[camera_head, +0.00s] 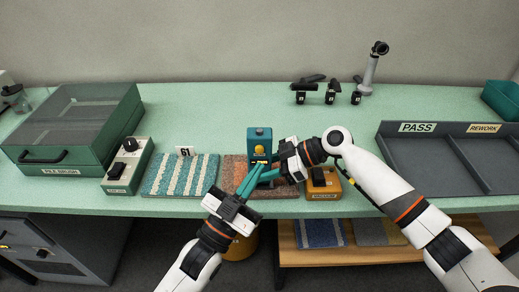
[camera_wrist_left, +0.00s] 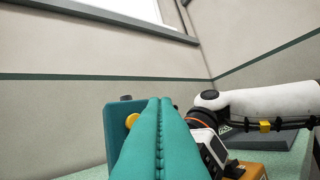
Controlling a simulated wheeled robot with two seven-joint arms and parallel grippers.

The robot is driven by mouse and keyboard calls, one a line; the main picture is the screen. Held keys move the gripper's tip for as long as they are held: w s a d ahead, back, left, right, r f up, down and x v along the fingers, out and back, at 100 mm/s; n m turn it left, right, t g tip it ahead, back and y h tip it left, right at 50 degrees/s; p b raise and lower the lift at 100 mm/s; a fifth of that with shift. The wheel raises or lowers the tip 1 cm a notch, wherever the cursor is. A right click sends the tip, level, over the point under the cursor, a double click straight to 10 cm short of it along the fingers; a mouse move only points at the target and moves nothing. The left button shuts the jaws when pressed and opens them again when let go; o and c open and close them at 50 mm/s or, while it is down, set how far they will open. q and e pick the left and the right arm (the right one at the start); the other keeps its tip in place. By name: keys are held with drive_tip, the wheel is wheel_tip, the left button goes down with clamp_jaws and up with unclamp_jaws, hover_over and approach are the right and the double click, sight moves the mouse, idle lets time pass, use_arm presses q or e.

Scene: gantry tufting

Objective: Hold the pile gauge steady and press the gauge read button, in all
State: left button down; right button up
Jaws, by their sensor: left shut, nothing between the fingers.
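The pile gauge (camera_head: 259,134) is a teal upright block with a yellow button (camera_head: 259,149) on its front. It stands on a brown carpet sample (camera_head: 233,164). My left gripper (camera_head: 260,168) is shut and empty, its teal fingers pointing up at the front of the gauge, just below the button. In the left wrist view, the closed fingers (camera_wrist_left: 158,105) cover part of the gauge (camera_wrist_left: 116,118), and the yellow button (camera_wrist_left: 131,121) shows beside them. My right gripper (camera_head: 272,172) reaches the gauge from the right; its fingertips are partly hidden, so its grip is unclear.
An orange box (camera_head: 323,190) sits right of the gauge, close to my right gripper. A striped blue carpet sample (camera_head: 166,187) with a 61 tag (camera_head: 185,151) lies left. A switch box (camera_head: 124,168) and pile brush case (camera_head: 45,155) stand further left. A PASS/REWORK tray (camera_head: 437,157) is at right.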

use_arm(q)
drive_tip(key=shift+w, duration=1.2)
drive_tip(key=shift+w, duration=0.15)
idle(1.1)
drive_tip(key=shift+w, duration=0.3)
drive_tip(key=shift+w, duration=0.45)
idle(0.5)
drive_tip(key=shift+s, duration=0.9)
drive_tip(key=s, duration=0.5)
idle(0.4)
